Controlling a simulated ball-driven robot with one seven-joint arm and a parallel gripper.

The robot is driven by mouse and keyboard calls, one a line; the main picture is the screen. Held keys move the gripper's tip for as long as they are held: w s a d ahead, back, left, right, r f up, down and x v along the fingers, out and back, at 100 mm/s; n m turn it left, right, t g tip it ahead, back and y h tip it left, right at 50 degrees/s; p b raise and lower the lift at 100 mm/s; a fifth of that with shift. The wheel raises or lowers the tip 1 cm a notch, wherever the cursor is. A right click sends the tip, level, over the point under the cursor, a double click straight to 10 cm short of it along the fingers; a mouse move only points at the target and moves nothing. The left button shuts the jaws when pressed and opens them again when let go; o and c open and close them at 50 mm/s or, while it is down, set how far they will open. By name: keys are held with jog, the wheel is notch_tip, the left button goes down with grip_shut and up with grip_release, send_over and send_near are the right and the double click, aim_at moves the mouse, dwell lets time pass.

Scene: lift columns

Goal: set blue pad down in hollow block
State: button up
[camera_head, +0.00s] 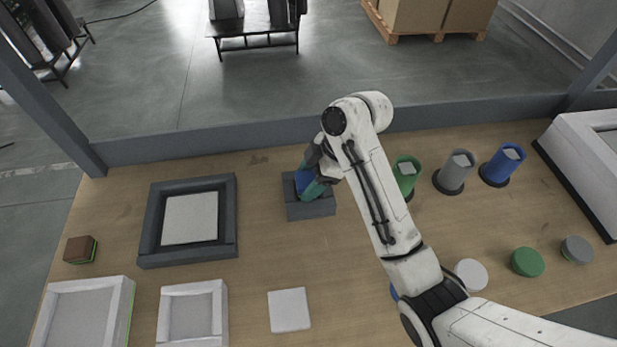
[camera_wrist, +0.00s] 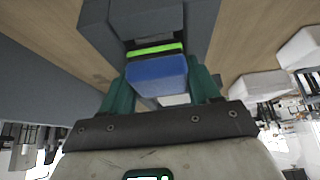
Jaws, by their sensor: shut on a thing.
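The blue pad (camera_head: 304,181) is held between the teal fingers of my gripper (camera_head: 314,183). In the wrist view the blue pad (camera_wrist: 157,74) sits between both fingertips, with a bright green strip along its far edge. The hollow block (camera_head: 311,211) is dark grey and stands on the table beneath my gripper. In the wrist view the hollow block (camera_wrist: 199,30) is just beyond the pad, its walls on both sides of the opening. The fingers hide part of the pad and opening, so I cannot tell whether the pad touches the block's floor.
A dark square frame (camera_head: 229,222) with a light plate lies to the left. Green, grey and blue cylinders (camera_head: 502,165) stand to the right. White trays (camera_head: 128,300) and a white square (camera_head: 289,310) lie nearer. A raised grey edge (camera_head: 200,145) runs along the back.

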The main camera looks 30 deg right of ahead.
jog(key=o, duration=1.1)
jog(key=shift+r, duration=0.1)
jog(key=shift+r+p, duration=3.45)
jog(key=shift+f, duration=0.1)
